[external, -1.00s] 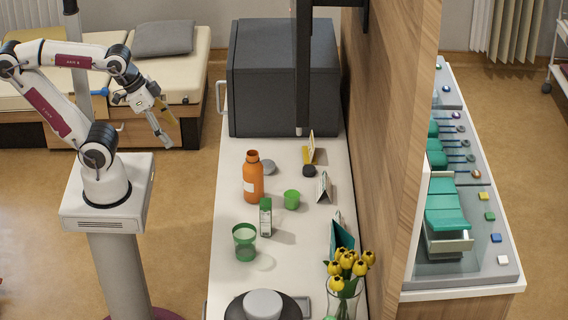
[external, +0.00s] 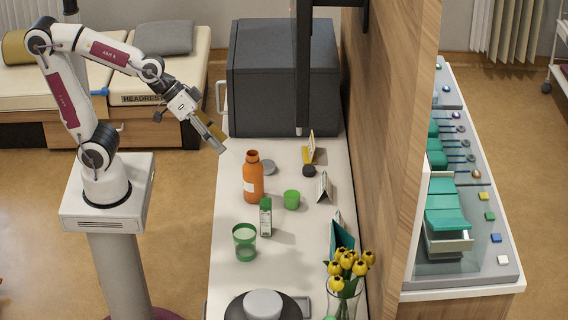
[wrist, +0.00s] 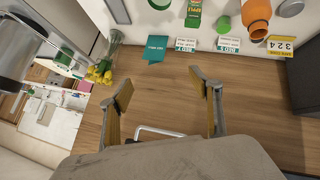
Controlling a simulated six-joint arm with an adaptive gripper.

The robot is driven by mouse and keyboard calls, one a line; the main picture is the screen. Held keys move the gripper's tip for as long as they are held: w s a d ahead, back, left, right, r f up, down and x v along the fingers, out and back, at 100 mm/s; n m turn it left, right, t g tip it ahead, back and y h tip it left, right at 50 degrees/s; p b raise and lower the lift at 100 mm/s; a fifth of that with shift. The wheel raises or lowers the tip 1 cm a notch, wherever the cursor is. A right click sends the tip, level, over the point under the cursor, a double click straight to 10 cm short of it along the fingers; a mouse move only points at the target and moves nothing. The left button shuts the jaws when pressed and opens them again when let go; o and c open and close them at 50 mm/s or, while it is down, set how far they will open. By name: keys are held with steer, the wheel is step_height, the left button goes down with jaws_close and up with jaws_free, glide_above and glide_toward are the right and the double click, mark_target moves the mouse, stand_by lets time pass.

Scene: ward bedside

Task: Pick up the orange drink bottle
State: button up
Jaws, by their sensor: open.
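The orange drink bottle (external: 253,180) stands upright on the white counter, with a pale label on its side. It also shows in the wrist view (wrist: 257,16) at the top right, cut off by the edge. My gripper (external: 219,145) is open and empty. It is above and to the left of the bottle in the external view, near the counter's left edge, clear of the bottle. In the wrist view my gripper's two fingers (wrist: 208,97) are spread apart with nothing between them.
A green cup (external: 291,199), a green carton (external: 265,217) and a green glass (external: 245,242) stand near the bottle. A dark cabinet (external: 284,80) stands behind, and a wooden partition (external: 385,130) rises to the right. Yellow flowers (external: 347,268) are at the front.

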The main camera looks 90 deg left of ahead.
mark_target(250, 168)
steer(key=w+d+f+n+t+y, duration=0.1)
steer(key=w+f+n+t, duration=0.2)
steer(key=w, duration=1)
steer(key=w+a+f+n+y, duration=0.4)
steer(key=w+f+n, duration=0.1)
steer(key=f, duration=0.1)
steer(key=s+a+f+n+g+y, duration=0.2)
steer(key=a+f+n+g+y, duration=0.15)
steer(key=a+f+y, duration=0.45)
steer(key=s+a+f+g+y, duration=0.1)
steer(key=s, duration=0.1)
steer(key=s+a+f+n+g, duration=0.1)
steer(key=s+f, duration=0.1)
steer(key=s, duration=0.1)
steer(key=s+a+f+g+y, duration=0.1)
steer(key=s+f, duration=0.1)
steer(key=s, duration=0.1)
steer(key=shift+s+a+f+g+y, duration=0.15)
steer(key=shift+s+g+y, duration=0.1)
steer(key=shift+g+y, duration=0.1)
steer(key=shift+s+a, duration=0.15)
steer(key=shift+s, duration=0.2)
steer(key=shift+f, duration=0.1)
